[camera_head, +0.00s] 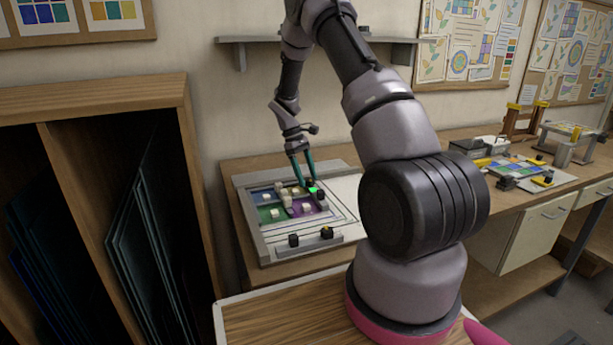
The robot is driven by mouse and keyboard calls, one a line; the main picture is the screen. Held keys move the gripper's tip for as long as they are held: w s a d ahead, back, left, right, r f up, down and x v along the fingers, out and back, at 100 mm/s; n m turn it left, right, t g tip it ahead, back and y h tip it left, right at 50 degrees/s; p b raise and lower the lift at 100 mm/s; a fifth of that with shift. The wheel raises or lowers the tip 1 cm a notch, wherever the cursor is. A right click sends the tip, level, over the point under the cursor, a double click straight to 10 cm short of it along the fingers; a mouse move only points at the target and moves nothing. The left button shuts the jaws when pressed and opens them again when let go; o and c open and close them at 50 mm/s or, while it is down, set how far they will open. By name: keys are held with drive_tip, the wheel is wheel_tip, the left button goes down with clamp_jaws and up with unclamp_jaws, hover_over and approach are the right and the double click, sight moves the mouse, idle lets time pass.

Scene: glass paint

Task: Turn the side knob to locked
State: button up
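A pale panel frame (262,247) lies on the bench, with colored panes and several small pale blocks inside it. A black knob (320,194) with a bright green spot beside it sits at the right side of the panes. Two more black knobs stand on the front bar, one plain (293,240) and one with a yellow top (326,232). No label shows which is the side knob, and its setting is too small to read. My gripper (307,184) points down with teal fingers spread apart, just above or at the right-side knob. Contact cannot be told.
A wooden rack (95,98) with dark glass sheets stands at the left. A wall shelf (250,40) is behind my arm. The right part of the bench (510,200) holds another panel and fixtures. My arm hides part of the bench's middle.

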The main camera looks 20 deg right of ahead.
drive_tip(key=v, duration=1)
drive_tip(key=shift+r, duration=0.4)
drive_tip(key=shift+w+a, duration=0.1)
drive_tip(key=shift+w, duration=0.05)
drive_tip(key=s+a+r+m+t+y, duration=0.1)
drive_tip(key=s+a+r+m+t, duration=0.15)
drive_tip(key=s+r, duration=0.6)
drive_tip(key=s+a+r+m+t+y, duration=0.1)
drive_tip(key=s+r+m+t+y, duration=0.15)
drive_tip(key=s+r, duration=0.65)
drive_tip(key=s+a+r+m+t, duration=0.1)
drive_tip(key=s+r+m+t, duration=0.1)
drive_tip(key=s, duration=0.5)
drive_tip(key=s+a+r+m+t, duration=0.2)
drive_tip(key=s+r+m+t, duration=0.1)
drive_tip(key=s, duration=0.4)
wheel_tip(320, 180, up, 2)
drive_tip(key=shift+s+r+m+t+y, duration=0.2)
drive_tip(key=shift+s+m+t+y, duration=0.1)
drive_tip(key=shift+s+t+y, duration=0.15)
